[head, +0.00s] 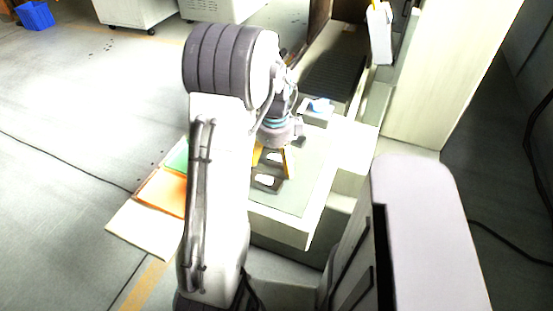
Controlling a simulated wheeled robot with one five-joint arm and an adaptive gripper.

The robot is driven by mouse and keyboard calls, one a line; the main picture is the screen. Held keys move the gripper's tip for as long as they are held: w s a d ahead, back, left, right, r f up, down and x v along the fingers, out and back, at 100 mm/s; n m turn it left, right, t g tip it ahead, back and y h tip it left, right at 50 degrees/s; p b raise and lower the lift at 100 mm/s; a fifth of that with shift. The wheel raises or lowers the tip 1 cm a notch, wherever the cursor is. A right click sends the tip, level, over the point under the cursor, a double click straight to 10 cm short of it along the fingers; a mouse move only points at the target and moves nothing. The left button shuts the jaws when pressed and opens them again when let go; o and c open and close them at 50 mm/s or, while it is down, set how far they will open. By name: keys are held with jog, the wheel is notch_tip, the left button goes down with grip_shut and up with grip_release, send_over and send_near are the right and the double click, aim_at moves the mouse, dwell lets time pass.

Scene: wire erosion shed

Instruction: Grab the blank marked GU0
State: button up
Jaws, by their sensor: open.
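My gripper (272,163) points down over the grey-green mat on the bench, with its yellow fingers spread apart. A dark block with a white label (267,182) lies on the mat just in front of the fingers. Another white-labelled dark piece (273,157) shows between the fingers, partly hidden by them. The markings are too small to read, so I cannot tell which piece is GU0. I cannot tell whether the fingers touch either piece.
The mat (306,187) is bare to the right. Green and orange panels (163,193) lie left of my arm. A pale cabinet (430,70) rises at the right. A blue bin (35,15) stands far left.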

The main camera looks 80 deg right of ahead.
jog(key=shift+c, duration=0.2)
jog(key=c, duration=1.2)
jog(key=shift+c, duration=0.6)
jog(key=shift+r, duration=0.15)
